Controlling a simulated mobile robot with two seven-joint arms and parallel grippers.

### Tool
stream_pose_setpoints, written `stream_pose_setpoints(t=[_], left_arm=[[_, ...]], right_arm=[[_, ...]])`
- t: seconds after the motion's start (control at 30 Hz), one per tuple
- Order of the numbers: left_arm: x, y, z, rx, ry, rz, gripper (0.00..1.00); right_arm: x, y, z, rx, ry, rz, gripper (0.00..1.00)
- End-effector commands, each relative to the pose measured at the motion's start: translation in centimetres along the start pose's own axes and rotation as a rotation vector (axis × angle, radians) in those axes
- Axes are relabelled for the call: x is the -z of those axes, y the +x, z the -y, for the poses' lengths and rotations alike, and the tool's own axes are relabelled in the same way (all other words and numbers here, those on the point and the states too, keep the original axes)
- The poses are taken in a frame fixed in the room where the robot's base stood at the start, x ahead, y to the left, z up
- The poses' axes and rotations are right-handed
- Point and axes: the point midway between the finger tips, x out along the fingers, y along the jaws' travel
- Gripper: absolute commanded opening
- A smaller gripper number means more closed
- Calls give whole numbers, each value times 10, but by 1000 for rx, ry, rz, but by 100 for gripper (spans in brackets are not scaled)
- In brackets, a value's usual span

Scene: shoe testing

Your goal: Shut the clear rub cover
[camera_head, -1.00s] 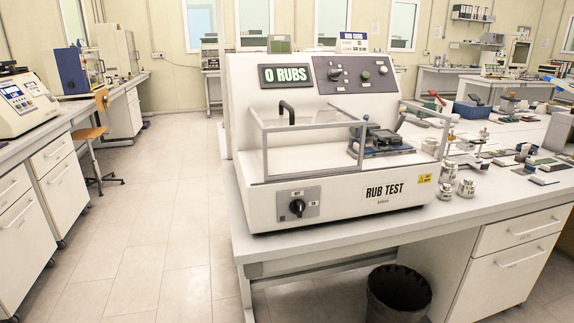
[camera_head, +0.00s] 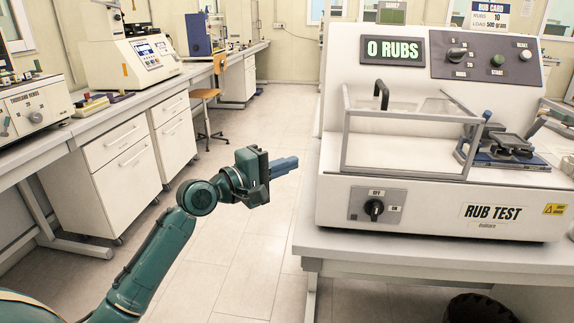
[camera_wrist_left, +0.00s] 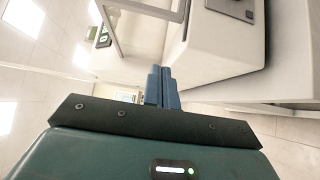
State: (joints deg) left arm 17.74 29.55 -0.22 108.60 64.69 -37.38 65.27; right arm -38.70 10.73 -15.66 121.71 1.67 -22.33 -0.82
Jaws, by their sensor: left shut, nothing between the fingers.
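The clear rub cover (camera_head: 405,138) is a see-through box with a grey frame and a black handle (camera_head: 381,95). It stands over the left part of the white rub tester's bay. The rub head with its blue base (camera_head: 508,150) sits at the cover's right end, mostly outside it. Part of the cover's frame shows in the left wrist view (camera_wrist_left: 147,10). My left gripper (camera_head: 297,164) is shut and empty, left of the tester and apart from it, lower than the handle. Its blue fingers also show in the left wrist view (camera_wrist_left: 163,72). My right gripper is out of view.
The white rub tester (camera_head: 440,213) stands on a table (camera_head: 420,250) with a knob (camera_head: 374,208) on its front. A dark bin (camera_head: 480,308) is below. A side bench (camera_head: 90,135) with instruments runs along the left. The floor between is clear.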

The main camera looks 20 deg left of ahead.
Motion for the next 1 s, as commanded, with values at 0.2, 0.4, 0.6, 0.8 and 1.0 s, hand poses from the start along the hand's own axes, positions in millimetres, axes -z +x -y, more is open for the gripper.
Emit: stream_pose_setpoints(t=[0.2, 0.4, 0.6, 0.8, 1.0], left_arm=[[0, 50, -2, -2, -1, 1, 0], [-18, 76, -2, 0, 1, 3, 0], [-28, 86, 0, 1, 2, 0, 0], [-29, 87, 1, 1, 3, 0, 0], [-29, 87, 1, 1, 3, 0, 0]], right_arm=[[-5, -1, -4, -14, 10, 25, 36], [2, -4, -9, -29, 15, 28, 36], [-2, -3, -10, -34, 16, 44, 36], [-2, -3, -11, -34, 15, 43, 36], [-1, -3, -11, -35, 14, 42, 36]])
